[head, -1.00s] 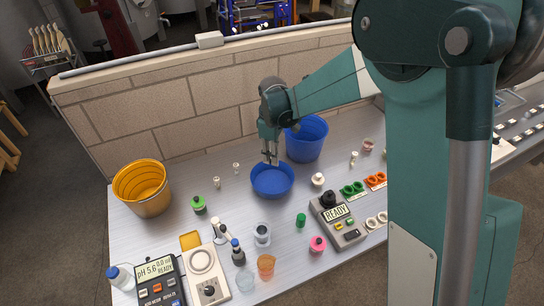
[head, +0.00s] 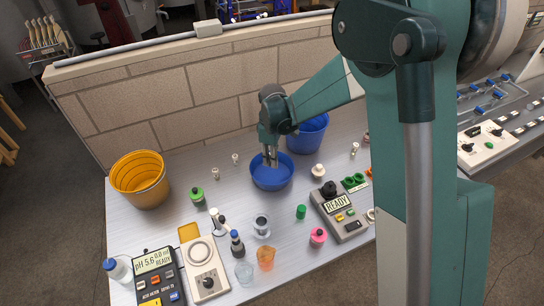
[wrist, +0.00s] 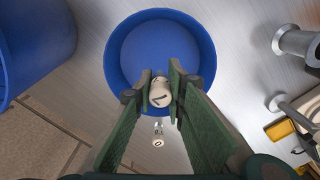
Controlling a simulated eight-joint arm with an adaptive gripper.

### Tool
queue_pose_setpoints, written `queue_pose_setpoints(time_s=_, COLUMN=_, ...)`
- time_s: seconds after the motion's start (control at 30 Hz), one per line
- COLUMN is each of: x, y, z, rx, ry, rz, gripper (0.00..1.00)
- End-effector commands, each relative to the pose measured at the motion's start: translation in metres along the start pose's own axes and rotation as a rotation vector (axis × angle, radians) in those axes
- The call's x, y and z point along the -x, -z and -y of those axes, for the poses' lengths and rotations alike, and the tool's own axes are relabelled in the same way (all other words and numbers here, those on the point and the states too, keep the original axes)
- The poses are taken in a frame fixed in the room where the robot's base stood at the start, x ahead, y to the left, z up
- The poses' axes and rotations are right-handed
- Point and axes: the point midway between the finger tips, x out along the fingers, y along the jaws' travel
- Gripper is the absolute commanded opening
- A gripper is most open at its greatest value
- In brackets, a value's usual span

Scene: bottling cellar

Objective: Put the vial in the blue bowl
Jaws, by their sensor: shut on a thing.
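The blue bowl (head: 272,183) stands open on the bench below my gripper (head: 270,160). In the wrist view its rim and floor show beyond the fingertips (wrist: 160,90). My gripper is shut on the vial (wrist: 160,93), whose pale, round end with a dark mark shows between the fingers. The rest of the vial is hidden, and it is hardly visible in the head view. The fingertips are over the bowl's inside; I cannot tell how high above its floor.
A tall blue bucket (head: 308,135) stands close behind the bowl. Small vials (head: 215,174) stand to its left and a pale stoppered piece (head: 318,170) to its right. An orange bucket (head: 140,180) is at the left. The READY device (head: 340,212) stands front right.

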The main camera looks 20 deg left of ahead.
Motion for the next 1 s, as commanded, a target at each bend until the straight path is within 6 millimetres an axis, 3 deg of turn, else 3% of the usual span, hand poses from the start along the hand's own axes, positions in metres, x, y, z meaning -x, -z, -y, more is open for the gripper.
queue_pose_setpoints(time_s=0.4, x=-0.032, y=0.000, z=0.000, rx=0.000, ry=0.000, rz=0.000, gripper=0.03)
queue_pose_setpoints(time_s=0.93, x=-0.038, y=0.000, z=0.000, rx=0.000, ry=0.000, rz=0.000, gripper=0.03)
queue_pose_setpoints(time_s=0.97, x=-0.038, y=0.000, z=0.000, rx=0.000, ry=0.000, rz=0.000, gripper=0.15)
queue_pose_setpoints(time_s=1.0, x=-0.038, y=0.000, z=0.000, rx=0.000, ry=0.000, rz=0.000, gripper=0.21)
